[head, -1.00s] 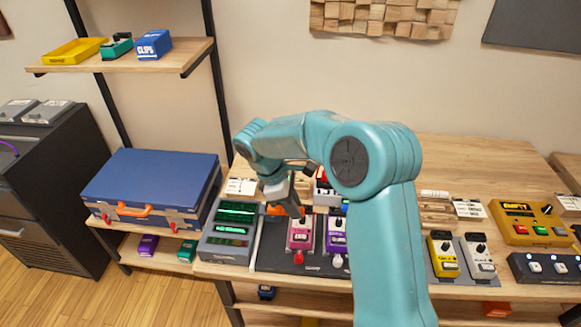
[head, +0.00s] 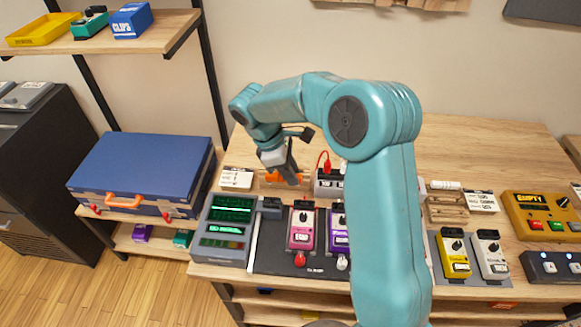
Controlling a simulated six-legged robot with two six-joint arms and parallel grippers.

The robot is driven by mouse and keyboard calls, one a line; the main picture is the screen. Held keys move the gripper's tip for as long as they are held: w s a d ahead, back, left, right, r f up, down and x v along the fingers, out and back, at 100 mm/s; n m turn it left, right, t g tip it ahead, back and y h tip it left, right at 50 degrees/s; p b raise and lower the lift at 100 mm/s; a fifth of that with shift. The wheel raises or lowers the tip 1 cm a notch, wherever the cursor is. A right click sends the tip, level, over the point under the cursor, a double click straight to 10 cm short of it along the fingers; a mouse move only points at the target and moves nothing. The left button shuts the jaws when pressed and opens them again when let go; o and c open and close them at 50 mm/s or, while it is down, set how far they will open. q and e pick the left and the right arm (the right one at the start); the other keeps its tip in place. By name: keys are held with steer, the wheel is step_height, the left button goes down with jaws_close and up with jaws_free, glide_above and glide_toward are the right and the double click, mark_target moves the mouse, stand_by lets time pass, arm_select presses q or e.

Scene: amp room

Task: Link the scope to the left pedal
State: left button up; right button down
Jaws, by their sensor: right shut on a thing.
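The scope (head: 228,231) is a grey box with green-lit screens at the left of the bench. The left pedal (head: 301,230) is pink with a red footswitch, on a dark board (head: 274,259) right of the scope. A small dark block (head: 271,207) sits between their rear ends; I cannot tell whether it joins them. My left gripper is not in view.
A purple pedal (head: 338,239) stands right of the pink one, partly behind my arm. Yellow (head: 453,254) and white (head: 489,255) pedals stand further right. The bench's back is mostly clear.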

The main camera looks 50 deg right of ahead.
steer(key=shift+s+a+f, duration=0.1)
steer(key=shift+s+f, duration=0.1)
steer(key=shift+f+b, duration=0.35)
steer(key=shift+b, duration=0.15)
step_height(320, 180, down, 6)
steer(key=b, duration=0.4)
steer(key=shift+w, duration=0.15)
steer(key=shift+r, duration=0.1)
steer(key=shift+r, duration=0.1)
